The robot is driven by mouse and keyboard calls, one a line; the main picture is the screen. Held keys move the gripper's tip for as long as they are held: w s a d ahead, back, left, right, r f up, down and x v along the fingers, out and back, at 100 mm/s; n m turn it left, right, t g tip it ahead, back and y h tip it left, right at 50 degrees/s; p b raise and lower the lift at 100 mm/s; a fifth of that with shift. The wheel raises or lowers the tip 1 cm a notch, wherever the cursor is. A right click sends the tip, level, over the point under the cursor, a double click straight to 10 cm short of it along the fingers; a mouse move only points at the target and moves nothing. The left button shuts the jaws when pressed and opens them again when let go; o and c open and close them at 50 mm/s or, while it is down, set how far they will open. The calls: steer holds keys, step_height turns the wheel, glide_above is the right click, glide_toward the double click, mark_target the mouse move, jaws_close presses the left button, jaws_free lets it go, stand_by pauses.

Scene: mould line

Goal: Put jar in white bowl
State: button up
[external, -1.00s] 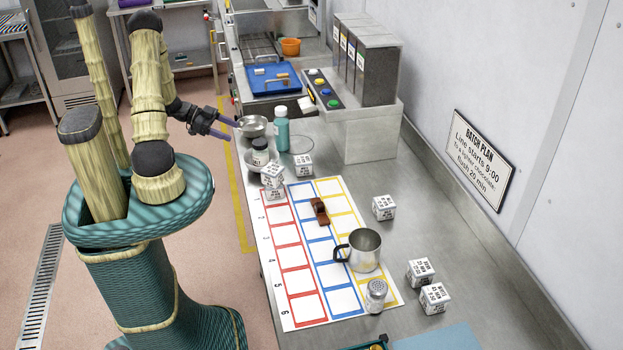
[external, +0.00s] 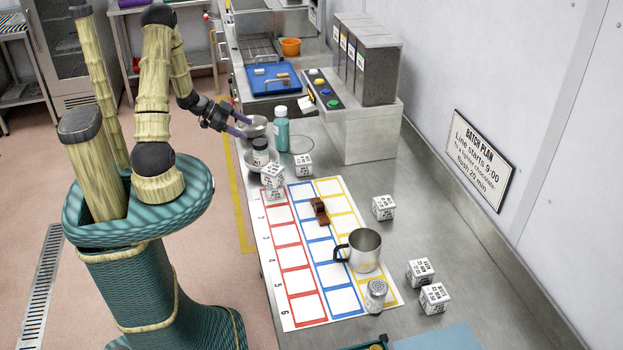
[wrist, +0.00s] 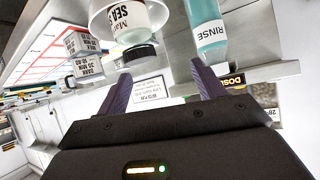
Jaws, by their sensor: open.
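The jar (external: 260,157), white-labelled with a dark lid, stands upright at the white bowl (external: 249,165) near the table's left edge. In the wrist view, which is upside down, the jar (wrist: 143,22) appears within the rim of the white bowl (wrist: 98,20); its base is hidden, so I cannot tell how it rests. My gripper (external: 247,129) is open and empty, just behind and above the jar. In the wrist view my gripper (wrist: 163,80) has its two purple fingers spread apart, with the jar's lid beyond them and not between them.
A metal bowl (external: 257,122) is behind my fingers, partly covered. A teal rinse bottle (external: 282,133) stands close on the right. Labelled cubes (external: 272,176) are just in front. A steel mug (external: 365,251) and a shaker (external: 376,296) stand farther forward.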

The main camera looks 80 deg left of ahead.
steer(key=w+d+r+n+g+y, duration=0.2)
steer(key=w+d+r+g+y, duration=0.25)
steer(key=w+d, duration=0.5)
steer(key=shift+n+g, duration=0.7)
steer(key=shift+g, duration=0.15)
steer(key=d, duration=0.6)
steer(key=s+d+r, duration=0.1)
steer(key=d, duration=0.2)
steer(key=shift+d+r, duration=0.1)
steer(key=shift+d, duration=0.15)
steer(key=s+d+r+g+h, duration=0.1)
steer(key=s+d+g, duration=0.1)
steer(key=s+d, duration=0.4)
steer(key=d, duration=0.4)
steer(key=shift+d+n, duration=0.15)
steer(key=shift+n, duration=0.25)
